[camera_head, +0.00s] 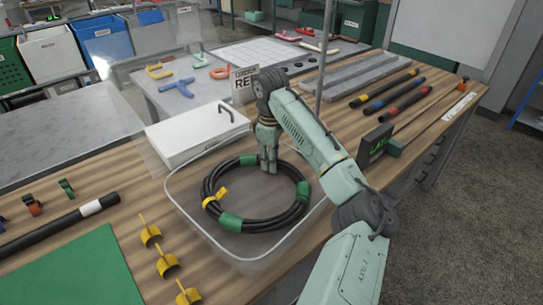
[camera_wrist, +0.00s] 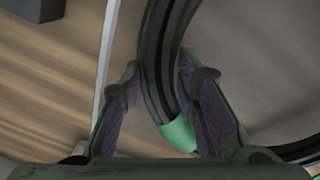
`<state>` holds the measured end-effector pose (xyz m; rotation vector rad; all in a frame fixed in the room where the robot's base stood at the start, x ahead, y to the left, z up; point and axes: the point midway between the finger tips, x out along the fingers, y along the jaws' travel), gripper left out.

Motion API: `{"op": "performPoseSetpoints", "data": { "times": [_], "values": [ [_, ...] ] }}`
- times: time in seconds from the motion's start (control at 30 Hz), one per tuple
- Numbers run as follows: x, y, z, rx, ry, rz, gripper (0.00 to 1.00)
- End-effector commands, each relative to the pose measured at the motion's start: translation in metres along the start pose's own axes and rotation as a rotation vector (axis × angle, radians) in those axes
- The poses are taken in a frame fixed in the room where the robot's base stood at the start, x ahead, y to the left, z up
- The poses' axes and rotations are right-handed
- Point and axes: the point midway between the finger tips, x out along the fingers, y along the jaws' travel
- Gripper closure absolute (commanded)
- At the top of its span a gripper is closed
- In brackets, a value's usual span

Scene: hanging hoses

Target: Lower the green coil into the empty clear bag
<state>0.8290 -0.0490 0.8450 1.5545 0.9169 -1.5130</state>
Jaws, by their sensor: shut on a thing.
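The green coil (camera_head: 230,222) is a ring of black hose with green bands and a yellow tag at its left. It lies flat or nearly flat within the outline of the clear bag (camera_head: 201,233) on the wooden bench; whether it touches the bag's bottom I cannot tell. My gripper (camera_head: 267,168) points down at the coil's far side and is shut on it. In the wrist view the fingers (camera_wrist: 158,105) flank the black hose (camera_wrist: 157,60) beside a green band (camera_wrist: 179,134). The bag's pale rim also shows in the wrist view (camera_wrist: 104,60).
A white lidded box (camera_head: 195,135) stands just behind the bag. Yellow clips (camera_head: 167,262) and a green mat (camera_head: 70,275) lie at the near left. Black rods with coloured bands (camera_head: 385,92) and a dark sign (camera_head: 375,145) are at the right.

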Motion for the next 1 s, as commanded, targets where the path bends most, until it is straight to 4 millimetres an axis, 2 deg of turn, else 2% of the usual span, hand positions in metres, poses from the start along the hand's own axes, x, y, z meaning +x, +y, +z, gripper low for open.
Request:
{"op": "performPoseSetpoints", "data": {
  "times": [0.13,0.17,0.47,0.8,0.87,1.0],
  "values": [
    [-0.001,0.0,0.0,0.0,0.001,0.001,1.0],
    [-0.001,0.0,0.0,0.0,0.001,0.001,0.69],
    [-0.001,0.0,0.0,0.001,0.001,0.002,0.49],
    [-0.001,0.0,0.0,0.001,0.0,0.002,0.48],
    [-0.006,0.001,0.0,0.001,0.0,0.002,0.48],
    [-0.027,0.001,0.0,0.001,0.002,0.003,0.48]
  ]
}}
